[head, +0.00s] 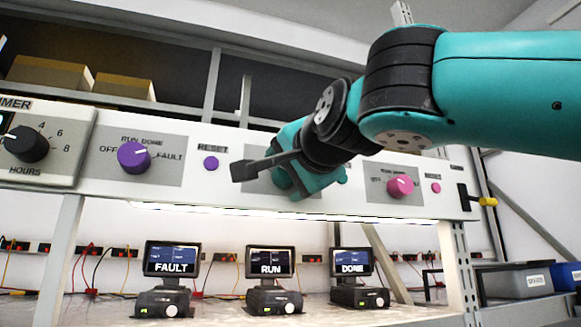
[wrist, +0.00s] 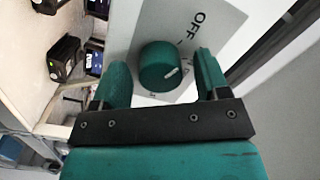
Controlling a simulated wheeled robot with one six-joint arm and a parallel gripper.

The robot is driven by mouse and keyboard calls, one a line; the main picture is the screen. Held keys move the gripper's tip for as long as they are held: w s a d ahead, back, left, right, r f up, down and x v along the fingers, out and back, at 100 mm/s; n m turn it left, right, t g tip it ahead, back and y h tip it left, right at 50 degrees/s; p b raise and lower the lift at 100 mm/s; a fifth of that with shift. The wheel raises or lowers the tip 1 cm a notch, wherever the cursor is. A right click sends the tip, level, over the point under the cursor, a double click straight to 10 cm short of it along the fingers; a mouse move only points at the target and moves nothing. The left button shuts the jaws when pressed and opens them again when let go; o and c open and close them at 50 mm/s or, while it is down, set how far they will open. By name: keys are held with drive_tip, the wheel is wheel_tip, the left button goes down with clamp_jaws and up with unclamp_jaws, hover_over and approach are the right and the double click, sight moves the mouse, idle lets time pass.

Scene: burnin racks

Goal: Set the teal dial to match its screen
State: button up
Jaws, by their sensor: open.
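The teal dial (wrist: 158,66) shows in the wrist view on a grey label plate, with OFF printed at its upper right. Its white pointer mark faces right and slightly up in that view, away from OFF; the label it faces cannot be read. My gripper (wrist: 160,72) is open, with one finger on each side of the dial and gaps visible; contact is not seen. In the head view my gripper (head: 288,182) covers the teal dial and most of its plate. Below that plate, the middle screen (head: 271,262) reads RUN.
The purple dial (head: 134,157) and purple reset button (head: 211,163) are left, the pink dial (head: 400,186) and pink button (head: 436,188) right. A teal button (head: 342,179) is beside my gripper. Other screens read FAULT (head: 171,259) and DONE (head: 351,262). A yellow-tipped lever (head: 488,201) sticks out right.

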drive_tip(key=c, duration=0.9)
drive_tip(key=shift+c, duration=0.2)
drive_tip(key=shift+f+b, duration=0.1)
drive_tip(key=shift+b, duration=0.25)
drive_tip(key=shift+f+m+b, duration=0.15)
drive_tip(key=shift+m+b, duration=0.8)
drive_tip(key=shift+m, duration=0.05)
drive_tip(key=shift+m+b, duration=0.75)
drive_tip(key=shift+m, duration=0.15)
drive_tip(key=m+b, duration=0.2)
drive_tip(key=m, duration=0.3)
drive_tip(key=shift+t+b, duration=0.3)
drive_tip(key=shift+b, duration=0.05)
